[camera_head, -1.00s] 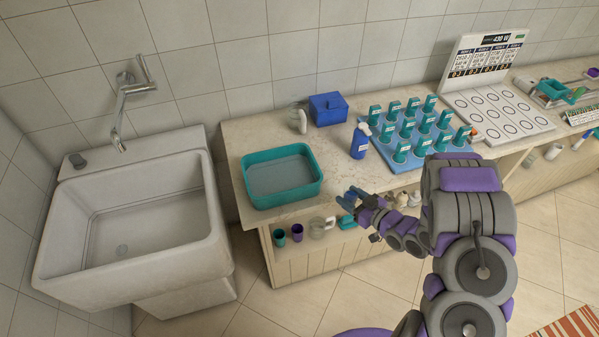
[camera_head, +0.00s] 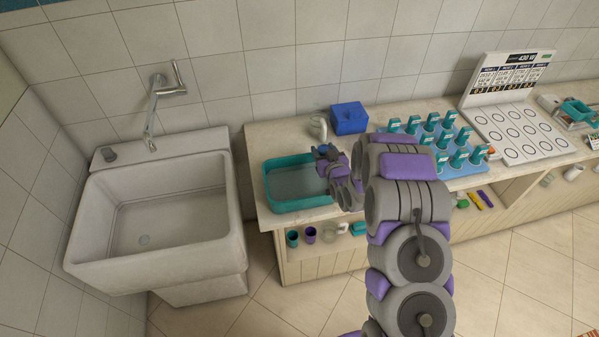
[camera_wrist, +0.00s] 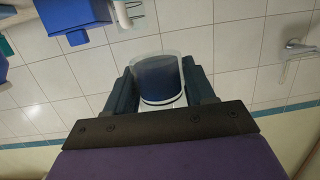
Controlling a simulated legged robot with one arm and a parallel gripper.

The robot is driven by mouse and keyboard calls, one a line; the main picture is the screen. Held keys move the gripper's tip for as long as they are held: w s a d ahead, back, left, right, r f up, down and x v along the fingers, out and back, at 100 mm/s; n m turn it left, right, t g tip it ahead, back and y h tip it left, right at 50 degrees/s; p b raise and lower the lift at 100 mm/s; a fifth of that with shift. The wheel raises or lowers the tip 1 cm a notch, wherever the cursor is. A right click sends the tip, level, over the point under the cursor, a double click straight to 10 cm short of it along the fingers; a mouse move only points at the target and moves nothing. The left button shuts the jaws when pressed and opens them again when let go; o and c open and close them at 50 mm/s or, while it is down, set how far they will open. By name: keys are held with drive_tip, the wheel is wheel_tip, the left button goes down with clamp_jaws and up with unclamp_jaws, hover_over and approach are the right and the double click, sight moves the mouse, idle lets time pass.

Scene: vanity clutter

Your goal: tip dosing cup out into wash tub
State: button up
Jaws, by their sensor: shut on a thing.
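The dosing cup (camera_wrist: 157,78) is a small clear cup with dark blue contents, seen between the two fingers in the wrist view. My gripper (camera_wrist: 160,92) is shut on it. The head view shows my gripper (camera_head: 323,152) above the right end of the wash tub, a teal rectangular basin (camera_head: 287,207) on the counter. The tub holds what looks like shallow clear water. My arm hides the tub's right side. The wrist view looks upside down, with the blue box at its top, so I cannot tell the cup's exact tilt.
A blue box (camera_head: 348,118) and a pale jug-like item (camera_head: 318,127) stand behind the tub. Several teal-topped bottles stand on a blue mat (camera_head: 462,168) at the right. A white sink (camera_head: 152,215) with a tap is left of the counter. Cups sit on the shelf below.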

drive_tip(key=s+a+m+h+p, duration=0.2)
drive_tip(key=a+h+p, duration=0.1)
drive_tip(key=a, duration=0.3)
drive_tip(key=s+a+m+t+h+p, duration=0.1)
drive_tip(key=s+a+m+h+p, duration=0.1)
drive_tip(key=a, duration=0.5)
drive_tip(key=shift+a+r+m+h+p, duration=0.2)
drive_tip(key=shift+m+h+p, duration=0.4)
drive_tip(key=shift+h, duration=0.4)
drive_tip(key=shift+s, duration=0.1)
